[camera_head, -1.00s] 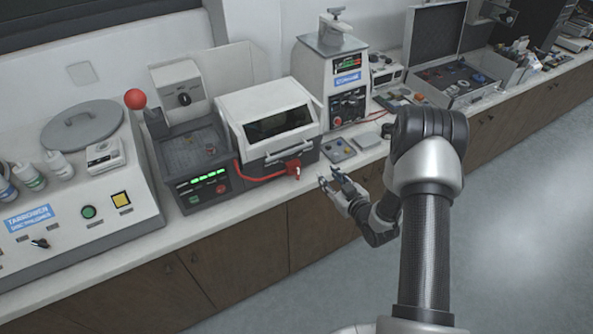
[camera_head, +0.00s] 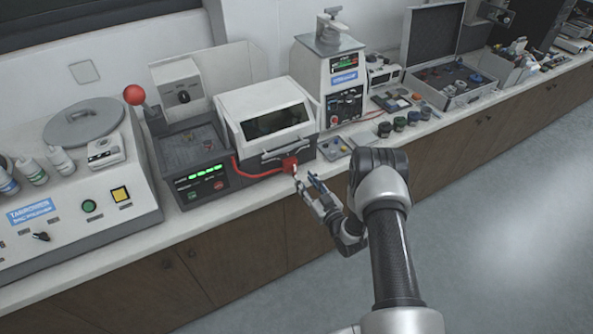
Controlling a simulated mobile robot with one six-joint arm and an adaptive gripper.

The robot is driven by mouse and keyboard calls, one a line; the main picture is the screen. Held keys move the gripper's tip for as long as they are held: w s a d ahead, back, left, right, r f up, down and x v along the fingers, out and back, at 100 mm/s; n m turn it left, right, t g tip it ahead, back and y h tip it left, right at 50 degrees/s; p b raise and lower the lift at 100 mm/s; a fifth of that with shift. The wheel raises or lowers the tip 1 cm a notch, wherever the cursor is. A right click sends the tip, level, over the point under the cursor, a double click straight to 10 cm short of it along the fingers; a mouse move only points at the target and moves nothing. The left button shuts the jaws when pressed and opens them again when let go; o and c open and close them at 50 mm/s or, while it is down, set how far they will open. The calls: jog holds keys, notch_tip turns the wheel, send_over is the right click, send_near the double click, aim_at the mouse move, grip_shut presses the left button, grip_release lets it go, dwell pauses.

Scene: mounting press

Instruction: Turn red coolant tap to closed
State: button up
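The red coolant tap (camera_head: 289,163) sits at the front lower right of the white-lidded machine (camera_head: 268,120). A red hose (camera_head: 250,172) runs to it from the left. My gripper (camera_head: 304,178) is just in front of and slightly below the tap, over the counter's front edge. Its two fingers are spread apart with nothing visible between them. One fingertip is very close to the tap; I cannot tell whether it touches. The tap's handle is small and partly overlapped by the fingertip, so its exact angle is unclear.
The dark unit with green digits (camera_head: 196,160) and a red ball lever (camera_head: 134,95) stand to the left. A tall press (camera_head: 340,85) stands behind right. Several small dark jars (camera_head: 399,124) and a small tray (camera_head: 334,149) lie on the counter. The floor in front is clear.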

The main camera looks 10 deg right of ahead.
aim_at(295, 167)
jog(key=x, duration=0.7)
jog(key=shift+b, duration=0.4)
jog(key=shift+c, duration=0.4)
grip_shut()
